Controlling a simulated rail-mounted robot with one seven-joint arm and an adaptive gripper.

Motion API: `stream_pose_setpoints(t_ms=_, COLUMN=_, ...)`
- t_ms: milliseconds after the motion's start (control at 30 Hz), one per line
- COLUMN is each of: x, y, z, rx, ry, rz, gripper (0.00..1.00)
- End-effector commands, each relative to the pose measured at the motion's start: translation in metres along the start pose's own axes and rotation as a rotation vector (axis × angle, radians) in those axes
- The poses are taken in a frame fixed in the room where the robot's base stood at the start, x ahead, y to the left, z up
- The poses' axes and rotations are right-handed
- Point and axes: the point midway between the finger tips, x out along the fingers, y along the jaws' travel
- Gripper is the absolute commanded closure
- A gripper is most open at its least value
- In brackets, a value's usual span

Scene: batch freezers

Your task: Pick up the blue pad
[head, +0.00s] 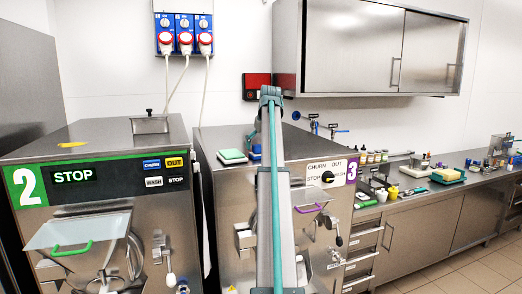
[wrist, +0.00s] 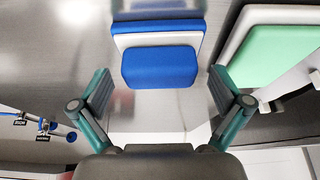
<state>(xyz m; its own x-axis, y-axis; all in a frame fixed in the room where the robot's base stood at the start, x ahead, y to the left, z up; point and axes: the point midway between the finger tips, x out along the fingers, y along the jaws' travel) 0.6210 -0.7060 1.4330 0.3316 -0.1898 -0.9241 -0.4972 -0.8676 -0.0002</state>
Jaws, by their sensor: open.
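The blue pad (wrist: 159,68) lies ahead of my gripper in the wrist view, with a white layer and more blue showing behind its front face. In the head view a bit of the blue pad (head: 255,151) shows on top of machine 3, mostly hidden behind my arm. My gripper (wrist: 160,74) is open, with one finger to the left and one to the right of the pad. Gaps show on both sides and nothing is held.
A green and white pad (head: 232,156) lies left of the blue pad; in the wrist view it is close to the right finger (wrist: 272,48). Machine 2 (head: 100,150) stands at left. The right counter (head: 440,188) holds bottles and a yellow-topped pad (head: 447,174).

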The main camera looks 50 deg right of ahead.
Motion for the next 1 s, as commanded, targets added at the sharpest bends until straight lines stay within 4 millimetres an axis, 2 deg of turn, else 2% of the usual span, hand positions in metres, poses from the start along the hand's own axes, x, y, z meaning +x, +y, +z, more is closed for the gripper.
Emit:
stream_pose_setpoints(t_ms=200, x=0.0012, y=0.0002, z=-0.0001, rx=0.000, ry=0.000, rz=0.000, gripper=0.02)
stream_pose_setpoints(t_ms=500, x=0.0010, y=0.0002, z=-0.0001, rx=0.000, ry=0.000, rz=0.000, gripper=0.52)
stream_pose_setpoints(t_ms=600, x=0.0008, y=0.0002, z=-0.0002, rx=0.000, ry=0.001, rz=0.000, gripper=0.64)
stream_pose_setpoints(t_ms=1000, x=-0.0049, y=0.0006, z=-0.0035, rx=0.000, ry=0.002, rz=0.001, gripper=0.64)
